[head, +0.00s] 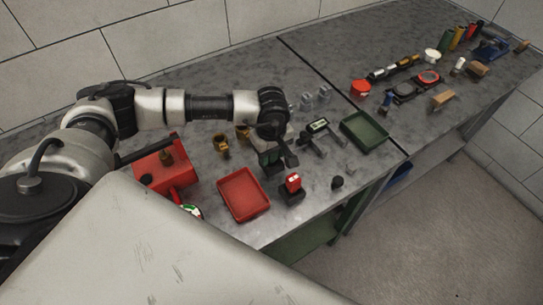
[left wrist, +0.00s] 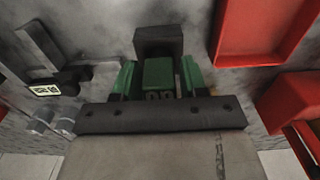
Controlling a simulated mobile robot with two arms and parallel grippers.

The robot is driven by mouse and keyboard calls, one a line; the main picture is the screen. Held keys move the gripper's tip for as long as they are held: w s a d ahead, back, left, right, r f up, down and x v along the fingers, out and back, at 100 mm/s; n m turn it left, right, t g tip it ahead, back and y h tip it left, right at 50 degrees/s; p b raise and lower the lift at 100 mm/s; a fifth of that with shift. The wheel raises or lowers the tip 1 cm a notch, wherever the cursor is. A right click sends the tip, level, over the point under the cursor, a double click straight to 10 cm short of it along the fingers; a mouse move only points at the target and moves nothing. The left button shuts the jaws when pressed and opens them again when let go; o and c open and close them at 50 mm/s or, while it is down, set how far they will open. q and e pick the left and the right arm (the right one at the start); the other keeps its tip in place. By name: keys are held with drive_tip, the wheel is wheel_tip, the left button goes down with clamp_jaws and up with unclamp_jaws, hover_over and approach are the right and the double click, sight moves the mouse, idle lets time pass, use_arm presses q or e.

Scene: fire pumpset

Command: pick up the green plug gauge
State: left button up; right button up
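The green plug gauge (left wrist: 158,74) shows in the left wrist view as a green block between my two fingers, with a dark block (left wrist: 158,40) just beyond it. In the head view it is mostly hidden under my left wrist, with dark green (head: 269,158) showing. My left gripper (left wrist: 159,80) points down around the gauge, with a finger on each side. Narrow gaps seem to separate the fingers from it, so it looks open; contact is hard to judge. My right gripper is not in view.
A red gauge (head: 293,182) on a black stand is close by, beside a red tray (head: 222,187). A grey measuring tool (head: 317,127) and a green tray (head: 345,133) lie to the right. Brass fittings (head: 221,143) and a red box (head: 150,176) are to the left.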

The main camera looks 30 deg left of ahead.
use_arm(q)
drive_tip(key=c, duration=0.7)
clamp_jaws()
drive_tip(key=shift+r, duration=0.2)
